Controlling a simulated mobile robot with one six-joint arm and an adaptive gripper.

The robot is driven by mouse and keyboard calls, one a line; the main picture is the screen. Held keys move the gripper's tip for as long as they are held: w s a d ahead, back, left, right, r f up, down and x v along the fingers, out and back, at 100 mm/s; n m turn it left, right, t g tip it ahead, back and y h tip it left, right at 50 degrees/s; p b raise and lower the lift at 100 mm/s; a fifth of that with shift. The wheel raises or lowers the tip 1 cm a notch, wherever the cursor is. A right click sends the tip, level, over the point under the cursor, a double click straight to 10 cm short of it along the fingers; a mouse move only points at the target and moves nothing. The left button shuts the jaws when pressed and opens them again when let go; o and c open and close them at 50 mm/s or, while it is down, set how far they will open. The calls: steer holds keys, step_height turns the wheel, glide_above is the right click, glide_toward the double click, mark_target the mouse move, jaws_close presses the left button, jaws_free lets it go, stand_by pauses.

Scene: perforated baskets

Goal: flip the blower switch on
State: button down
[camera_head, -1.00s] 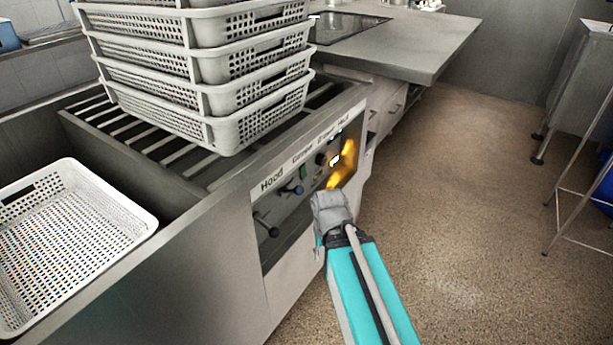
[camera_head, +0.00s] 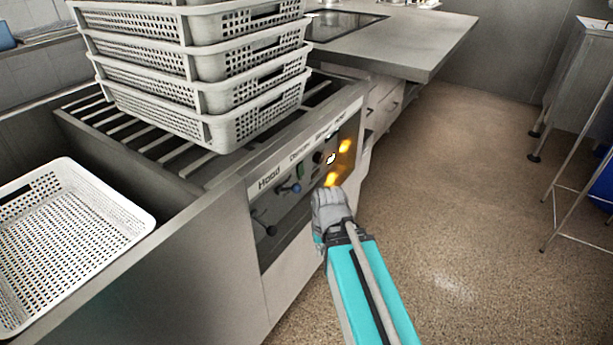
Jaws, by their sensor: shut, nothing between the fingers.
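The control panel (camera_head: 281,228) is a dark recessed face on the front of the grey roller unit, with a pale label strip above it. "Hood" reads clearly at the left; the other labels are too blurred to read surely. The panel carries a blue knob (camera_head: 291,188), a black knob (camera_head: 318,158), a small white bright part (camera_head: 331,159) and two yellow glowing parts, one upper (camera_head: 344,146) and one lower (camera_head: 331,180). I cannot tell which is the blower switch. My gripper (camera_head: 328,194) is shut and empty, close before the panel's lower right. Its fingertips and any contact are unclear.
Stacked white perforated baskets (camera_head: 215,128) stand on the rollers above the panel. Another white basket (camera_head: 110,240) sits at the left. A grey counter (camera_head: 435,55) extends behind. The brown floor to the right is open, up to a metal-legged stand (camera_head: 570,190).

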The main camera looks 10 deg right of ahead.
steer(key=w+m+y, duration=0.1)
steer(key=m, duration=0.1)
steer(key=m+t+y+b, duration=0.7)
steer(key=m+t+y, duration=0.4)
steer(key=m, duration=1.3)
glide_toward(302, 175)
steer(key=v, duration=0.6)
steer(key=shift+s+a+r+t+h, duration=0.25)
steer(key=shift+s+t+h, duration=0.05)
steer(key=shift+s+h, duration=0.1)
steer(key=shift+a, duration=0.1)
steer(key=shift+b+x, duration=1)
steer(key=shift+x, duration=5.95)
